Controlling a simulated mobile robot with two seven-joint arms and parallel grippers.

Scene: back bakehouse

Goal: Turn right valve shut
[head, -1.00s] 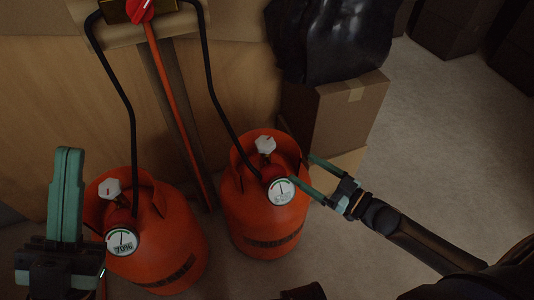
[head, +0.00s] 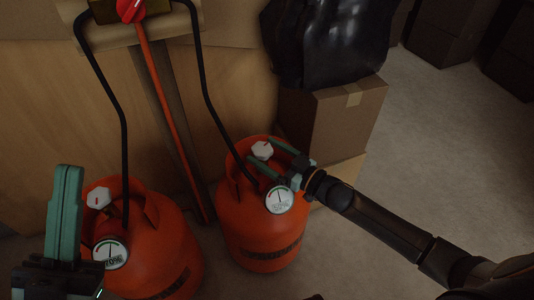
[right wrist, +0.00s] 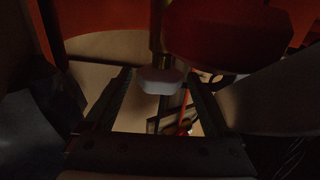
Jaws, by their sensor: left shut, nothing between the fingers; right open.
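The right gas bottle (head: 262,225) is orange, with a white valve knob (head: 262,150) on top and a round gauge (head: 279,200) in front. My right gripper (head: 261,155) is open at the top of this bottle, its two green fingers pointing at the knob. In the right wrist view the pale knob (right wrist: 158,80) shows ahead, between the fingertips; I cannot tell whether they touch it. The left gas bottle (head: 155,245) has its own white knob (head: 98,197) and gauge (head: 110,254). My left gripper (head: 66,172) is shut and empty, in front of the left bottle.
Black hoses (head: 207,90) run up from the bottles to a fitting with a red knob (head: 130,9). An orange hose (head: 165,110) hangs between them. A cardboard box (head: 335,118) with a black bag (head: 320,45) stands behind the right bottle. The floor (head: 430,130) at right is clear.

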